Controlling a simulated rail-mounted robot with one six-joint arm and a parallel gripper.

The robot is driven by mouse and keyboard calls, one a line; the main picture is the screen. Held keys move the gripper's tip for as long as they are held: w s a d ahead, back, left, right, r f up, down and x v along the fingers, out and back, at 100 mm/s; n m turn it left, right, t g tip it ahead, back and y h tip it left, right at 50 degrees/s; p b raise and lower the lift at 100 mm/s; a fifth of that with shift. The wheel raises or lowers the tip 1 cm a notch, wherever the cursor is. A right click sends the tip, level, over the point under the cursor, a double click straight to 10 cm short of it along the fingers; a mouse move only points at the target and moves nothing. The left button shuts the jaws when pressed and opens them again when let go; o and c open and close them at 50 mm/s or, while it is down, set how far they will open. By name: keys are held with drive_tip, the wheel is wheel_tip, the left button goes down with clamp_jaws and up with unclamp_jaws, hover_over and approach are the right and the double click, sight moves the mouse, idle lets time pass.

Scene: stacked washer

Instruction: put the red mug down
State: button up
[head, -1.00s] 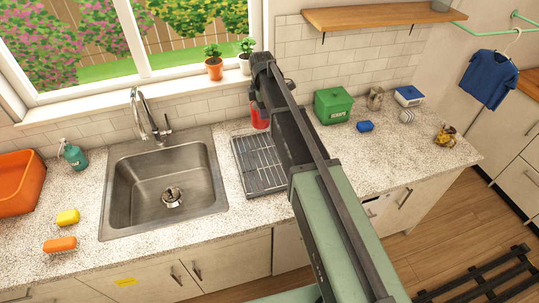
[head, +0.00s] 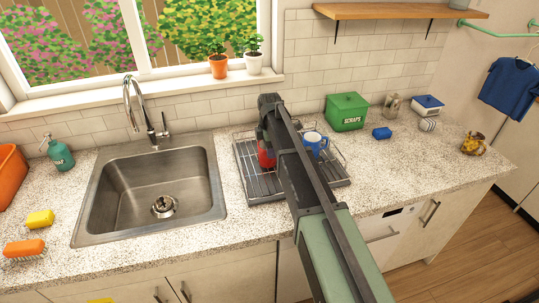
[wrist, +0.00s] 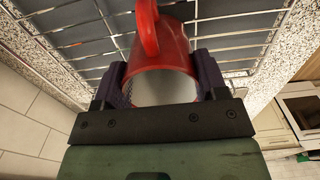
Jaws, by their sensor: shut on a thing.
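The red mug (wrist: 172,48) is between the two fingers of my gripper (wrist: 160,80) in the wrist view. The gripper is shut on it, with a finger against each side. The mug's handle points toward the top of that view, and the dish rack (wrist: 240,42) shows behind it. In the head view the red mug (head: 266,154) is at the dish rack (head: 262,186), largely hidden by my arm and gripper. I cannot tell whether its base touches the rack. A blue mug (head: 316,142) stands at the rack's right side.
The sink (head: 152,190) is left of the rack. Potted plants (head: 218,66) sit on the sill above. Counter in front of the rack is clear.

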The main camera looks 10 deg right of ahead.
drive_tip(key=shift+r, duration=0.2)
drive_tip(key=shift+f, duration=0.25)
drive_tip(key=o, duration=1.2)
drive_tip(key=shift+c, duration=0.2)
drive_tip(key=shift+r, duration=0.2)
wheel_tip(320, 180, up, 12)
drive_tip(key=p, duration=1.3)
drive_tip(key=s+m, duration=1.9)
drive_tip(key=s, duration=1.2)
wheel_tip(320, 180, down, 10)
drive_tip(key=b, duration=1.1)
drive_tip(key=shift+w+a+f, duration=0.15)
drive_tip(key=shift+w+a, duration=0.15)
drive_tip(key=shift+w, duration=0.1)
